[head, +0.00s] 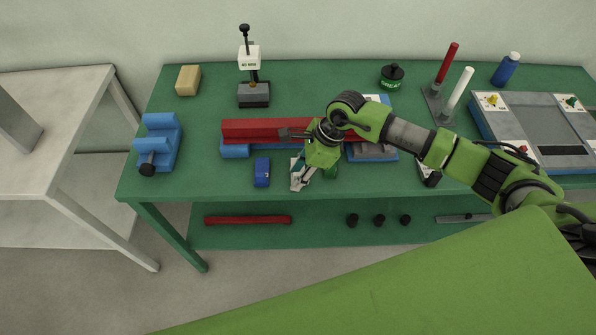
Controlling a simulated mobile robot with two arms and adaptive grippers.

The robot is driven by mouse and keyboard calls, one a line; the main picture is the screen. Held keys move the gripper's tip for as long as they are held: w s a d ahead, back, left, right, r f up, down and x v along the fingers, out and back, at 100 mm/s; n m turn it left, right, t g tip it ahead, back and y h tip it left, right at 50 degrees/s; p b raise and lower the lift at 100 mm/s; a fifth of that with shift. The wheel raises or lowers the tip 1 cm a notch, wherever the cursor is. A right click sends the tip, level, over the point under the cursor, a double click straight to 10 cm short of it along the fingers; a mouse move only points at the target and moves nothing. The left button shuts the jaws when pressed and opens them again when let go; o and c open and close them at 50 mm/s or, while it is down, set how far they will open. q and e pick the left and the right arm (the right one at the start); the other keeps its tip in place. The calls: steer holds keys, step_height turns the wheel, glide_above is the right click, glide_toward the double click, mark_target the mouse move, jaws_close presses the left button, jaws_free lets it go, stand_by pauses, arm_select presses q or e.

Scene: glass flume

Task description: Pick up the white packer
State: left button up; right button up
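The white packer (294,163) appears to be the small pale piece at the front of the green bench, between a blue block and a green piece. It is largely hidden by my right gripper (299,180), which points down over it from the right. The pale fingers and the packer blend together, so I cannot tell whether the fingers touch it or are closed on it. My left gripper is not in view.
The blue block (262,172) stands just left of the gripper, and the green piece (331,171) close on its right. A long red bar (262,131) on blue supports lies behind. A blue vise (158,143) is at the left. The bench front-left is clear.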

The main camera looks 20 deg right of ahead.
jaws_close()
steer(key=shift+r, duration=0.15)
steer(key=shift+w+r+b, duration=0.1)
steer(key=shift+r+b, duration=0.5)
steer(key=shift+b, duration=0.15)
steer(key=shift+r+b, duration=0.55)
steer(key=shift+r, duration=0.1)
steer(key=s+d+r+b, duration=0.2)
steer(key=s+r+b, duration=0.3)
steer(key=s+r, duration=0.5)
steer(key=s, duration=0.4)
steer(key=shift+d+r, duration=0.15)
steer(key=shift+d, duration=0.1)
